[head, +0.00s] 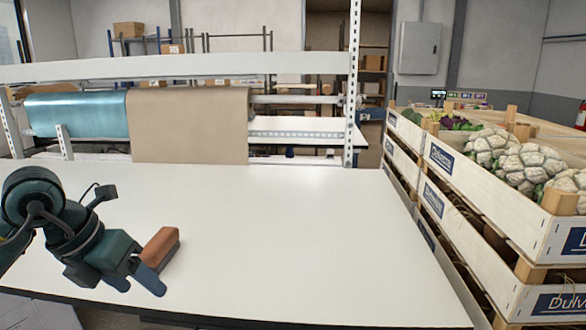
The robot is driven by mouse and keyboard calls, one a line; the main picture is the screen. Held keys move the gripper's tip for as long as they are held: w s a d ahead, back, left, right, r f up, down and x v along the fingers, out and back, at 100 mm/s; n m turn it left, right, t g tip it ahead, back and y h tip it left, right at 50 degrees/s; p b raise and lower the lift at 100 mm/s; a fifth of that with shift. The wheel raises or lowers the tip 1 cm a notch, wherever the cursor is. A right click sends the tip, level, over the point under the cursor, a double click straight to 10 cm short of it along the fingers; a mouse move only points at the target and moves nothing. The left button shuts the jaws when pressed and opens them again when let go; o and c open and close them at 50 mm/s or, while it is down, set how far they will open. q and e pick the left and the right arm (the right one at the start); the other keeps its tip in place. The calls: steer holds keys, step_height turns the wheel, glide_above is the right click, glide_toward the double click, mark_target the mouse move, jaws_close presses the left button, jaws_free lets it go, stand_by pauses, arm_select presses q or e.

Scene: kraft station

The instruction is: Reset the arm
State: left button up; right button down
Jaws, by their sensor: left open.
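My left arm comes in from the left edge, and its gripper (140,278) is over the front left part of the white table (290,225). Its bluish fingertips stand apart, so it is open. A reddish-brown block (161,245) shows right beside the fingers; I cannot tell whether it touches them or rests on the table. My right gripper is out of view.
A blue film roll (75,114) and a brown paper roll (188,125) hang on a rack behind the table. Wooden crates (455,180) with cauliflowers (525,163) stand along the right edge. The table's middle and right are clear.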

arm_select(q)
steer(key=s+d+n+t+h+p, duration=0.35)
steer(key=d+n+h, duration=0.45)
steer(key=d+h, duration=0.95)
steer(key=a+f+n+t+y, duration=0.6)
steer(key=f+n+t+y, duration=0.6)
steer(key=n, duration=0.9)
steer(key=s+f+n+g+y+p, duration=0.1)
steer(key=s+f+n+g+y, duration=0.1)
steer(key=f, duration=0.5)
steer(key=s+a+f+n+g+y, duration=0.1)
steer(key=s+f+n+g+y, duration=0.2)
steer(key=s+f+g, duration=0.3)
step_height(320, 180, down, 2)
steer(key=s+n, duration=0.1)
steer(key=s, duration=0.1)
steer(key=shift+s+f+n+g+y+p, duration=0.15)
steer(key=shift+s+n+g+y+p, duration=0.15)
steer(key=shift+g+y+p, duration=0.05)
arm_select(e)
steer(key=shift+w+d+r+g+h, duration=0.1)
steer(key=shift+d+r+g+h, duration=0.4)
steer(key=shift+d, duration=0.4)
arm_select(q)
steer(key=shift+a, duration=0.1)
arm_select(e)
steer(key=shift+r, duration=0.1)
